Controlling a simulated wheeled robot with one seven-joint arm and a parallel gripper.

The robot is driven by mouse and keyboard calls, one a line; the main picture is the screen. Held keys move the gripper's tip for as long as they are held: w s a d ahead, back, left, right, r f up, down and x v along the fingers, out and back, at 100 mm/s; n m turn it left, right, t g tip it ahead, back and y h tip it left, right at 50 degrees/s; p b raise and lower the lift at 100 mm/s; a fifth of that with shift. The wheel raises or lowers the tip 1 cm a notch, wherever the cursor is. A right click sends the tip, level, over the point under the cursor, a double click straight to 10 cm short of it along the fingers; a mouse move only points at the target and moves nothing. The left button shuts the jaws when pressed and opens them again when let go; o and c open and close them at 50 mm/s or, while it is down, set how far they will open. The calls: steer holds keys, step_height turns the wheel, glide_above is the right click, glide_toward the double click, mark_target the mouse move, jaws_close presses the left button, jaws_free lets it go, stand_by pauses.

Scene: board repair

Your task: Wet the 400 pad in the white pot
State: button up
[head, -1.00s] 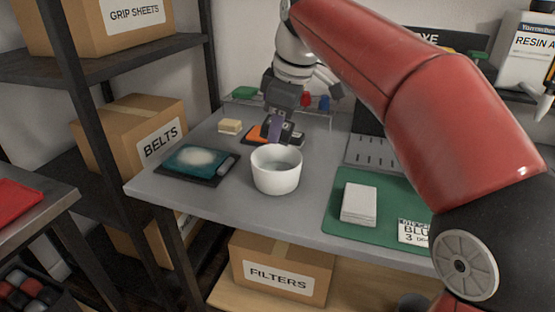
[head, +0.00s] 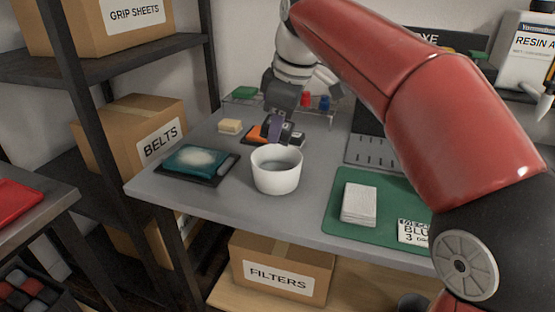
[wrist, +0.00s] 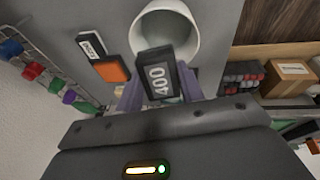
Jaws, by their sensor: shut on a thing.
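The white pot (head: 276,176) stands on the grey bench in the head view, and its round rim (wrist: 190,12) shows at the top of the wrist view. The dark 400 pad (wrist: 157,78), with its printed label, is between the fingers of my gripper (wrist: 160,92) in the wrist view. My gripper (head: 278,134) is shut on it, at the far side of the pot and above the bench. The pad appears beside or over the near rim in the wrist view; I cannot tell its exact height. The pot's inside is partly visible.
An orange-faced pad (wrist: 112,70) with a dark labelled one (wrist: 91,44) lies beside the pot. A teal board (head: 196,159) on a dark tray is left. A green mat (head: 338,222) with a white stack (head: 359,203) is right. A rack with coloured knobs (wrist: 33,71) is behind.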

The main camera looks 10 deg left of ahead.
steer(key=shift+r, duration=2)
